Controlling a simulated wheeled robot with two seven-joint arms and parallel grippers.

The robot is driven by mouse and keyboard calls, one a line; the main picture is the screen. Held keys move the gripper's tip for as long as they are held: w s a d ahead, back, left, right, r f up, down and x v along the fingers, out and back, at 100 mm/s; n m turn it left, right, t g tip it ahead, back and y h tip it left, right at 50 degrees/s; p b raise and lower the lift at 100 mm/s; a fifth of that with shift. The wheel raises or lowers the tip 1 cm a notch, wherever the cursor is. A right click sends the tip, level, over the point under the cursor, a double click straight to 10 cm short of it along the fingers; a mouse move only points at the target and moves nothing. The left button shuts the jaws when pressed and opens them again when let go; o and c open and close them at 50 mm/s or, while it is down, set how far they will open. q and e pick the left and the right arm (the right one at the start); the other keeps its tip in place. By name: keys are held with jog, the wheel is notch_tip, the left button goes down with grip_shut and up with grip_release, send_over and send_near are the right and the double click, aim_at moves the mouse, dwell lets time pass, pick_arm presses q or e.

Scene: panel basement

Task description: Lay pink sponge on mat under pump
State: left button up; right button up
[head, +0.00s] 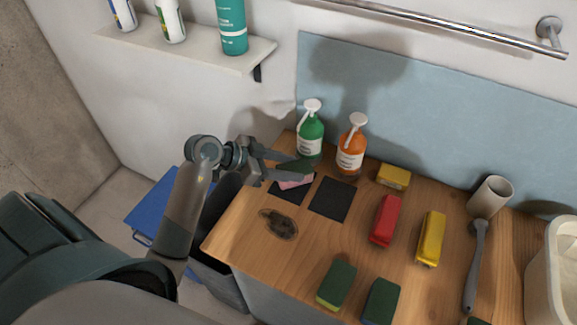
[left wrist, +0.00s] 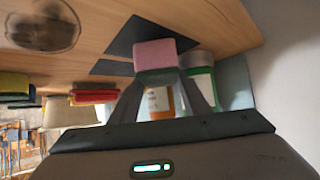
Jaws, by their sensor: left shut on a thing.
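My left gripper (head: 294,167) is shut on the pink sponge (head: 296,181), with a dark green layer showing above the pink. The sponge also shows in the left wrist view (left wrist: 155,53), between the fingertips. It is over the left black mat (head: 287,197), in front of the green pump bottle (head: 310,135). I cannot tell whether it touches the mat. An orange pump bottle (head: 351,148) stands to the right, behind a second black mat (head: 332,199). My right gripper is not in view.
A dark stain (head: 278,224) marks the wooden counter (head: 240,226). A red block (head: 385,221), yellow block (head: 431,238), yellow sponge (head: 393,177) and green sponges (head: 336,284) lie right and front. A brush (head: 476,265) and cup (head: 490,197) are farther right. A shelf (head: 190,42) hangs above left.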

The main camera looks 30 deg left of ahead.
pick_arm(q)
jog(key=shift+f, duration=0.55)
jog(key=o, duration=1.2)
jog(key=shift+r, duration=0.1)
jog(key=shift+b+v, duration=1.65)
jog(key=shift+v, duration=7)
